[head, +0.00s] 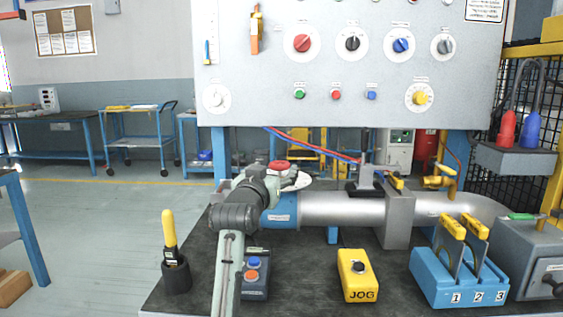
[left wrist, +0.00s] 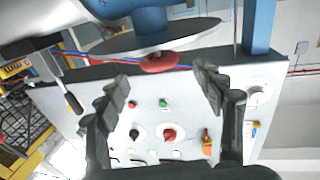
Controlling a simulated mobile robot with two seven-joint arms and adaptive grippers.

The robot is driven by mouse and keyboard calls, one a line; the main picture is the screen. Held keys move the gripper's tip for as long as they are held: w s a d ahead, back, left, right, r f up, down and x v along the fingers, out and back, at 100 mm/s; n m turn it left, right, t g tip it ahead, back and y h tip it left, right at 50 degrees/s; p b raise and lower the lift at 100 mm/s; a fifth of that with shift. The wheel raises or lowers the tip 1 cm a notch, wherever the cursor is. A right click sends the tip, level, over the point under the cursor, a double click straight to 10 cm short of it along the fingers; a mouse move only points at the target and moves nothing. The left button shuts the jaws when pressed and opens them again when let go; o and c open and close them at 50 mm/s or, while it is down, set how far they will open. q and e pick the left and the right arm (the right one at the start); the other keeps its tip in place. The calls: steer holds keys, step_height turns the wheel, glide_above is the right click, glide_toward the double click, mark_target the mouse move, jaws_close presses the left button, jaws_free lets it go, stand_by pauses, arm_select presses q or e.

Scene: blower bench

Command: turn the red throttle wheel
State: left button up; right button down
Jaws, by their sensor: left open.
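The red throttle wheel (head: 279,165) shows above a pale round plate on top of the blower pipe, just past my left gripper (head: 288,178). My arm hides part of that area. In the left wrist view the red wheel (left wrist: 160,62) sits against the grey plate (left wrist: 150,40), near the top middle. My left gripper (left wrist: 162,85) is open there, its two dark fingers wide apart with nothing between them that I can see being held. The wheel lies between and beyond the fingertips. I cannot tell whether any finger touches it. My right gripper is out of view.
The silver pipe (head: 342,209) runs right along the dark bench (head: 310,270). A panel (head: 260,60) with coloured knobs stands behind. A yellow JOG box (head: 358,274), a button box (head: 255,277), a blue lever block (head: 440,280) and a yellow-handled tool (head: 169,230) stand in front.

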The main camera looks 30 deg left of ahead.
mark_target(278, 167)
arm_select(q)
steer(key=x, duration=0.5)
steer(key=shift+w+a, duration=0.15)
steer(key=shift+w, duration=0.3)
steer(key=shift+c, duration=0.5)
steer(key=c, duration=0.9)
steer(key=shift+c, duration=0.9)
steer(key=shift+y, duration=0.3)
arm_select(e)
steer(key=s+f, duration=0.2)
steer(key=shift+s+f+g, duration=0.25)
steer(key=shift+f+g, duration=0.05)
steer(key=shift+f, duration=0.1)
